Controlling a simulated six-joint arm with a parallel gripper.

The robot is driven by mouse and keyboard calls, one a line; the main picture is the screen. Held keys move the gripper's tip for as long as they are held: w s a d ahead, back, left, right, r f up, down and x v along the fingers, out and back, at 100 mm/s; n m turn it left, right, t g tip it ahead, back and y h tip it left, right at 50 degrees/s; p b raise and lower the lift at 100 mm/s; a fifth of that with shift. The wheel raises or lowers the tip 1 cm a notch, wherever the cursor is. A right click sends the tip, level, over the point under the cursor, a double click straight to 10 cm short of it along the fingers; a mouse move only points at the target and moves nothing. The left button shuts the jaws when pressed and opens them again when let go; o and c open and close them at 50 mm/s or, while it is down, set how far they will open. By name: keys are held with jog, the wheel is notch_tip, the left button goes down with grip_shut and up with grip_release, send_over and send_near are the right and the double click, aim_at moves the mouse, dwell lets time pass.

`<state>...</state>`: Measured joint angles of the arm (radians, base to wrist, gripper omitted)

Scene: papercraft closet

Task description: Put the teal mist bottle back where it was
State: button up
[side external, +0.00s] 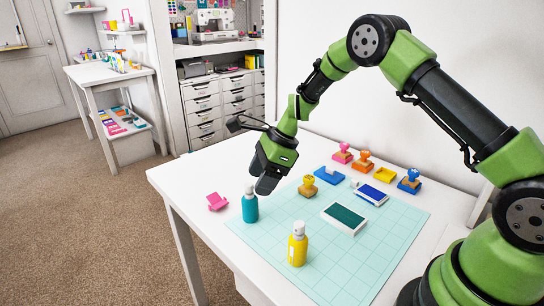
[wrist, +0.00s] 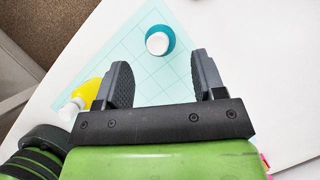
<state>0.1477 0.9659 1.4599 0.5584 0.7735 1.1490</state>
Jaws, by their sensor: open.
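The teal mist bottle (side external: 250,208) stands upright at the left edge of the pale teal grid mat (side external: 372,262), its white cap on top. In the wrist view the teal bottle (wrist: 160,42) is seen from above, just beyond and between my fingertips. My gripper (side external: 267,183) is open and tilted downward, close beside and slightly above the bottle's cap in the side view. In the wrist view my gripper (wrist: 163,63) has its two dark fingers spread with nothing between them. I cannot tell any touch with the bottle.
A yellow bottle (side external: 298,246) stands on the mat nearby. A green ink pad (side external: 344,218), a blue ink pad (side external: 371,194) and a yellow-topped stamp (side external: 308,186) lie to the right. More stamps line the back. A pink item (side external: 217,202) lies left, on bare white table.

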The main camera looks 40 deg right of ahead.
jog(key=s+r+n+t, duration=0.1)
jog(key=s+r+n, duration=0.25)
jog(key=r, duration=0.45)
jog(key=s+r+n, duration=0.2)
jog(key=s+r, duration=0.2)
jog(key=r, duration=0.4)
jog(key=s+a+r+n+t+h, duration=0.1)
jog(key=s+r+n, duration=0.2)
jog(key=s+n, duration=0.4)
jog(key=s+r+n+t+h, duration=0.1)
jog(key=s+r+n+t, duration=0.1)
jog(key=s+n, duration=0.5)
jog(key=s+r, duration=0.1)
jog(key=s, duration=0.4)
jog(key=shift+s+a+h, duration=0.25)
jog(key=shift+a+h, duration=0.05)
jog(key=shift+a, duration=0.05)
